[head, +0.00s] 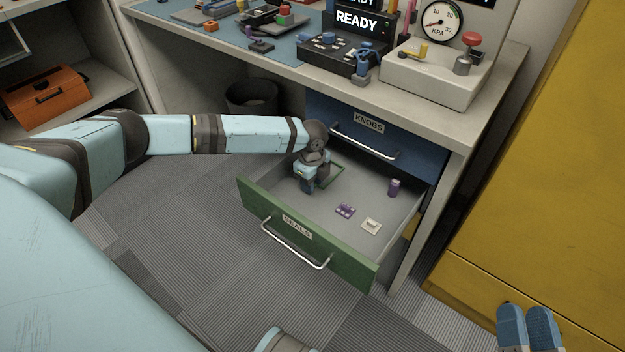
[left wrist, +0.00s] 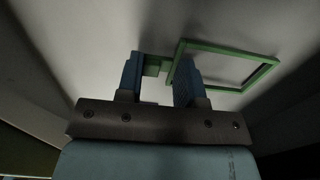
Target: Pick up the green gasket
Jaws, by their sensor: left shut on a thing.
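The green gasket (left wrist: 226,50) is a thin rectangular frame with a small tab, in the open green drawer labelled SEALS (head: 262,205). In the left wrist view the tab lies between the two blue fingers of my left gripper (left wrist: 160,75), which is shut on it. The frame sticks out to the right of the fingers. In the head view my left gripper (head: 308,186) points down into the drawer's back left, and part of the gasket (head: 334,176) shows beside it. My right gripper (head: 527,322) is at the bottom right, its blue fingers close together and empty, away from the drawer.
The drawer also holds a purple cylinder (head: 394,187), a purple piece (head: 345,211) and a white square piece (head: 371,226). The blue KNOBS drawer (head: 372,140) is just above and behind. The workbench (head: 430,108) overhangs, and a yellow cabinet (head: 545,180) stands at the right.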

